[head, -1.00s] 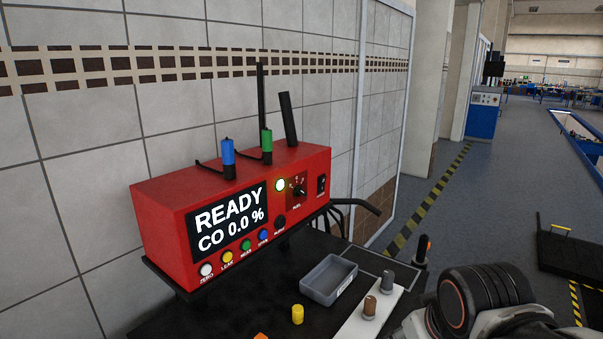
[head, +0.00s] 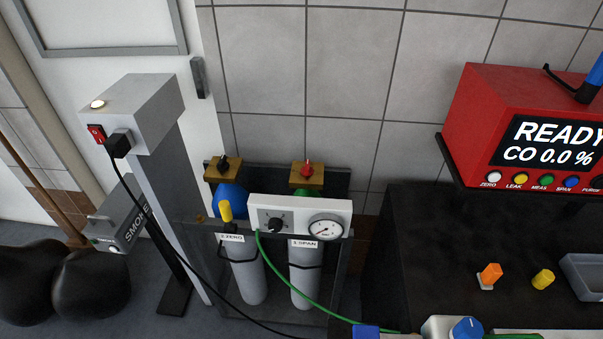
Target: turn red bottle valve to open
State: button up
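The red bottle valve (head: 307,168) is a small red knob on top of a brass block (head: 307,180), in the middle of the head view. It tops the right-hand gas bottle (head: 305,275), a grey cylinder with a green shoulder and a SPAN label. The left-hand bottle (head: 246,275) has a blue shoulder, a ZERO label and a black valve knob (head: 223,162). The small size of the red knob leaves its turn position unclear. My gripper is not in view.
A white panel (head: 340,207) with a dial and a gauge (head: 325,228) sits before the bottles. A green hose (head: 300,292) runs from it to the lower right. A grey post unit (head: 130,105) stands left. A red analyser (head: 480,110) and a black bench (head: 425,235) are right.

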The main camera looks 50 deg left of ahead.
aim_at(307, 171)
jog(key=u, duration=2.05)
jog(key=i+j, duration=0.1)
jog(key=i+z, duration=0.05)
jog(key=i, duration=0.05)
